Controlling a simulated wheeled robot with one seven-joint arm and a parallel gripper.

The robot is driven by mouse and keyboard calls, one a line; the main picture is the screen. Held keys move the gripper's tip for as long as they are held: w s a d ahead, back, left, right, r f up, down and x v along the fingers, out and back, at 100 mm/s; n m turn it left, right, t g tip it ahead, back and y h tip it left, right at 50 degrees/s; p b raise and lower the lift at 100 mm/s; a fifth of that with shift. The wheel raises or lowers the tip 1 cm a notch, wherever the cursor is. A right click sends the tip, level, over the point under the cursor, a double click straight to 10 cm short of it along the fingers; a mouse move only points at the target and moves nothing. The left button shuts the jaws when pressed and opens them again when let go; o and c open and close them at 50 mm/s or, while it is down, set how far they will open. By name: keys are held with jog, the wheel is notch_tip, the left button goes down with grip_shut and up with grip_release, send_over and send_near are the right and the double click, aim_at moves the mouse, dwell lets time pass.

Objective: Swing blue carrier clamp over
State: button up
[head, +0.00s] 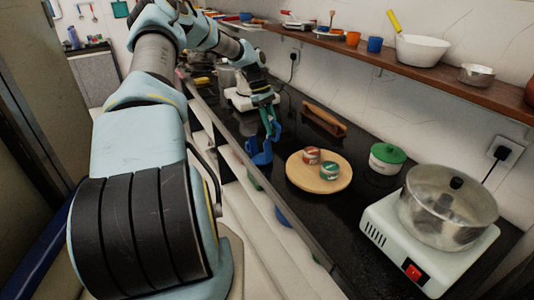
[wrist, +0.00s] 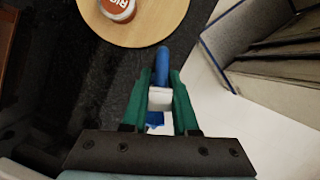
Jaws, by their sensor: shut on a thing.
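The blue carrier clamp (head: 259,153) is in the head view, left of the round wooden board, near the counter's front edge. My gripper (head: 268,120) is above it, with its green fingers shut on it. In the wrist view my gripper (wrist: 159,80) points toward the counter edge. A blue bar of the clamp (wrist: 162,60) shows beyond the fingertips, and a white piece (wrist: 160,98) sits between the fingers. The fingers hide part of the clamp, and I cannot tell whether it touches the counter.
The wooden board (head: 325,184) holds two labelled cans (head: 312,155). A green-lidded pot (head: 387,158) and a hotplate (head: 379,222) with a steel pot (head: 447,213) stand to the right. A wooden rack (head: 324,117) lies behind the board. The dark counter between them is partly free.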

jog(key=shift+w, duration=0.1)
jog(key=shift+w+a+g+h, duration=0.35)
jog(key=shift+a+g+h, duration=0.1)
jog(key=shift+g+h, duration=0.2)
jog(key=shift+r, duration=0.1)
